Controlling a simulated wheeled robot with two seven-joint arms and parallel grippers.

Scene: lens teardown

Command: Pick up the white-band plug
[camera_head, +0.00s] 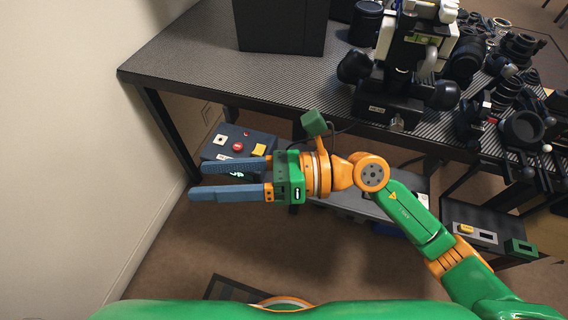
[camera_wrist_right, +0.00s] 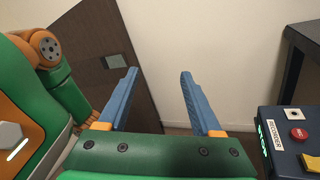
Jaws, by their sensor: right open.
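I cannot pick out the white-band plug in either view; the small parts crowded on the right of the table are too small to tell apart. My right gripper (camera_head: 196,180) is open and empty, with its blue fingers pointing left in the head view, in front of the table. In the right wrist view the open gripper (camera_wrist_right: 159,72) has nothing between its fingers; wall and floor show beyond. My left gripper is in neither view.
A dark patterned table (camera_head: 205,62) bears a large black box (camera_head: 280,25), a black-and-white machine (camera_head: 400,60) and several dark lens parts (camera_head: 523,130). A control box with a red button (camera_head: 238,146) sits lower, near my right gripper; it also shows in the wrist view (camera_wrist_right: 285,150). A wall (camera_head: 70,120) stands at left.

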